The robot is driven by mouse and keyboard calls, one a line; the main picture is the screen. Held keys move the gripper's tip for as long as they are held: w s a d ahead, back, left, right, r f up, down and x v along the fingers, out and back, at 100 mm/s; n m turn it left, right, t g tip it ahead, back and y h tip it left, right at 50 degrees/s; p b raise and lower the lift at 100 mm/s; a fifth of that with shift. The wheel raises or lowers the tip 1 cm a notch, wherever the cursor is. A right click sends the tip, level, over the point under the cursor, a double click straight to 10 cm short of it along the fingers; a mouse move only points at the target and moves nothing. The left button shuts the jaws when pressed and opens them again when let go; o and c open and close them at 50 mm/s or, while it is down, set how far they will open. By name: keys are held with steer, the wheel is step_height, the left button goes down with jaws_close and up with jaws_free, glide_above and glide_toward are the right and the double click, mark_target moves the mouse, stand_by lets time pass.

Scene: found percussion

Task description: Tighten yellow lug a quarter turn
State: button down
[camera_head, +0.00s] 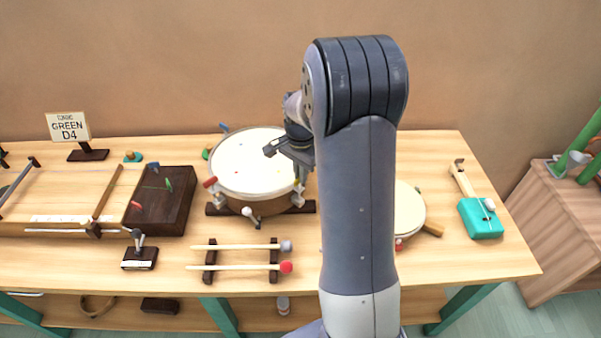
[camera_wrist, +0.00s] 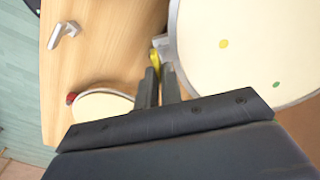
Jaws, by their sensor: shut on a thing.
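The drum (camera_head: 250,165) sits in a dark cradle on the table, with coloured lugs around its rim and matching dots on its pale head. In the wrist view the drumhead (camera_wrist: 240,50) fills the upper right, with a yellow dot near the rim. The yellow lug (camera_wrist: 154,58) shows at the drum's edge beside a pale bracket. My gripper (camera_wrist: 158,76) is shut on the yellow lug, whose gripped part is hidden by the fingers. In the head view my wrist is over the drum's right side, and I cannot make out the yellow lug there.
Two mallets (camera_head: 240,267) lie on a rack in front of the drum. A smaller drum (camera_head: 409,212) stands to the right, partly behind my arm. A teal block (camera_head: 481,218) lies further right, and a dark box (camera_head: 160,200) stands to the left.

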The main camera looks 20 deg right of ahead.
stand_by(0.3)
steer(key=c, duration=1.6)
jaws_free()
step_height(320, 180, up, 11)
steer(key=shift+f+b, duration=0.1)
steer(key=shift+b, duration=0.2)
steer(key=shift+f, duration=0.1)
step_height(320, 180, down, 11)
steer(key=shift+r+p, duration=0.1)
steer(key=shift+p, duration=0.2)
steer(key=shift+r, duration=0.1)
